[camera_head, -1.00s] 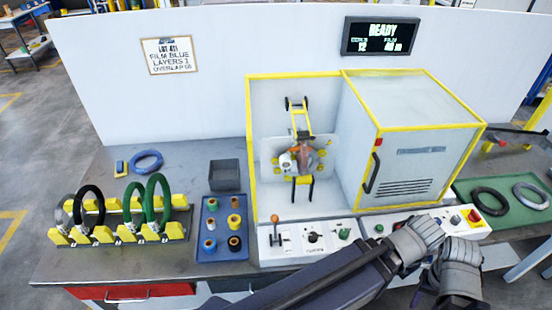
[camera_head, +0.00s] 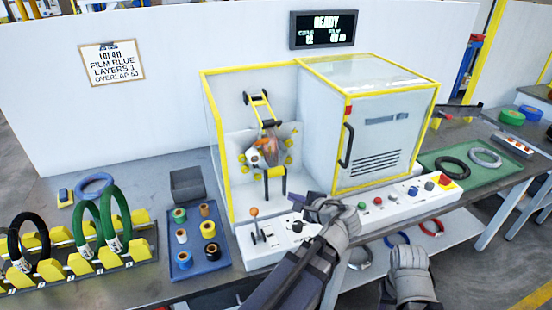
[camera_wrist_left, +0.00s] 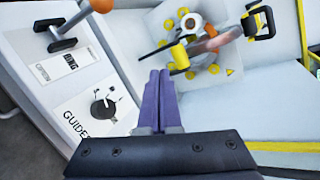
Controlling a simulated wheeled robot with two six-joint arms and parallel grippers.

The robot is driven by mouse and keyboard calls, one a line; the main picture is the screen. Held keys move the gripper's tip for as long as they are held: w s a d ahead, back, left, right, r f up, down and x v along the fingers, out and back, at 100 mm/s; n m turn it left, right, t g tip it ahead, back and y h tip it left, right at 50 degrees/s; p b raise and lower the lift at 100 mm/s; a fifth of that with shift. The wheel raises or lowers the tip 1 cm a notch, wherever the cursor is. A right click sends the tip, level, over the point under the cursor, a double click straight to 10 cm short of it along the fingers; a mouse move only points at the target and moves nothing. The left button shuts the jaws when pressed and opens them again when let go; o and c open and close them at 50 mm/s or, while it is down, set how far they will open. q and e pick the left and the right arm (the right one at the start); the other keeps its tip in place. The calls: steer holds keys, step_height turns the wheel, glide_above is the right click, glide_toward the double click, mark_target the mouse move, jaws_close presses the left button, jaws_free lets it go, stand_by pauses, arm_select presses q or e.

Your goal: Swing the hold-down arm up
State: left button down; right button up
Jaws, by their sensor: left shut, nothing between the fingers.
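The wrapping machine (camera_head: 212,135) is an open bay with yellow edges. Inside, a yellow frame with black ends (camera_head: 258,105), seemingly the hold-down arm, rises above the orange and white centre parts (camera_head: 262,152). In the left wrist view a yellow and black handle-like part (camera_wrist_left: 258,22) stands at upper right. My left gripper (camera_head: 308,200) is over the front control panel, outside the bay. Its purple fingers (camera_wrist_left: 158,75) are together and empty, apart from the machine parts. My right gripper (camera_head: 410,262) is low at the front; its fingers cannot be made out.
An orange-knobbed lever (camera_head: 254,212) stands on the control panel (camera_head: 268,245), left of my left gripper. A closed cabinet (camera_head: 375,130) flanks the bay. A blue spool tray (camera_head: 193,262), a coil rack (camera_head: 140,250) and a green mat (camera_head: 448,178) lie to the sides.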

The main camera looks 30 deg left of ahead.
step_height(320, 180, down, 15)
steer(key=b, duration=1.2)
arm_select(q)
steer(key=w+a+r+m+t+y+p, duration=0.5)
steer(key=w+a+r+m+t+p, duration=0.2)
steer(key=w+a+r+m, duration=0.4)
steer(key=shift+w+a+m+t+y+p, duration=0.3)
steer(key=shift+w+a+m+t, duration=0.85)
steer(key=shift+m, duration=1.05)
arm_select(e)
step_height(320, 180, up, 8)
arm_select(q)
steer(key=shift+s+a+g, duration=0.15)
steer(key=shift+s+g, duration=0.05)
steer(key=shift+g, duration=0.05)
arm_select(e)
steer(key=shift+f, duration=0.1)
